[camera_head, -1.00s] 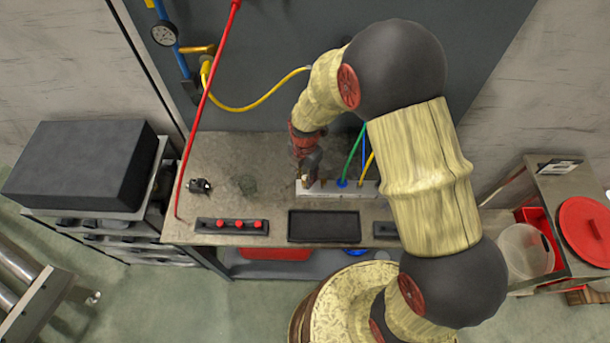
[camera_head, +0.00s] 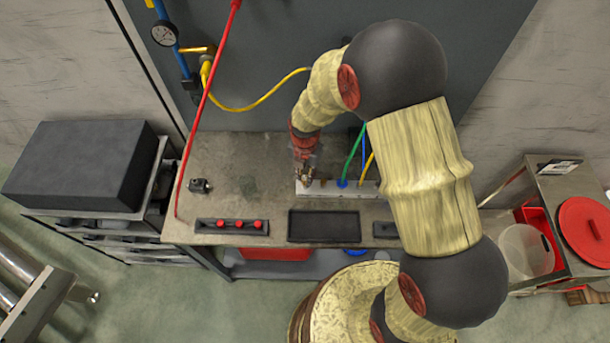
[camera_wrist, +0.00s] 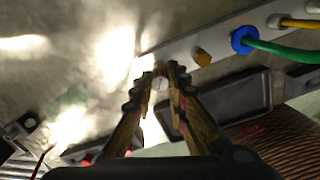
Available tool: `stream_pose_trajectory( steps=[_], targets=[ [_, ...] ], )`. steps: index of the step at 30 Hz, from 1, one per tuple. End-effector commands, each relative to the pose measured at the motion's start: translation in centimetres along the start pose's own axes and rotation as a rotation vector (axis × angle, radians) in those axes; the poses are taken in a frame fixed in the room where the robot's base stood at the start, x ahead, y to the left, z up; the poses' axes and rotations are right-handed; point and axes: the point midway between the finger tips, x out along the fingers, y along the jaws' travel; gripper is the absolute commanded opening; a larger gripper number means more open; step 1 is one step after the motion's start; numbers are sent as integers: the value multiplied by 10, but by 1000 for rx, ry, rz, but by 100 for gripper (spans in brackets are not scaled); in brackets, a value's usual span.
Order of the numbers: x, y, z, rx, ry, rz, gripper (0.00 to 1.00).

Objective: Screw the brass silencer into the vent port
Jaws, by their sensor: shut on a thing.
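My gripper (camera_head: 304,180) points down at the left end of the pale manifold block (camera_head: 332,192) on the bench. In the wrist view the two fingers of my gripper (camera_wrist: 160,72) converge and are shut on a small piece, taken to be the brass silencer, mostly hidden between the tips. The manifold (camera_wrist: 178,52) runs from beside the fingertips to the upper right. A brass fitting (camera_wrist: 201,57) stands on it, apart from my fingers. The vent port is hidden or not distinguishable at the fingertips, so I cannot tell whether the silencer touches it.
Green (camera_head: 352,155) and yellow (camera_head: 366,170) hoses rise from the manifold right of my gripper. A black tray (camera_head: 323,226) and a rack with red knobs (camera_head: 232,226) lie along the bench front. A small black part (camera_head: 200,186) sits at left. The bench between is mostly clear.

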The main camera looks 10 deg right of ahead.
Motion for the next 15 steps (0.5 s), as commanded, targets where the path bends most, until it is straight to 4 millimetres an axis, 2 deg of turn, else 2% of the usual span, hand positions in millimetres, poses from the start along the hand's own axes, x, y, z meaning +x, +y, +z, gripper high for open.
stream_pose_trajectory(
  steps=[11, 15],
  targets=[
    [0, 0, 0, 14, 0, 0, 0],
    [0, 0, 0, 142, 0, 0, 0]
  ],
)
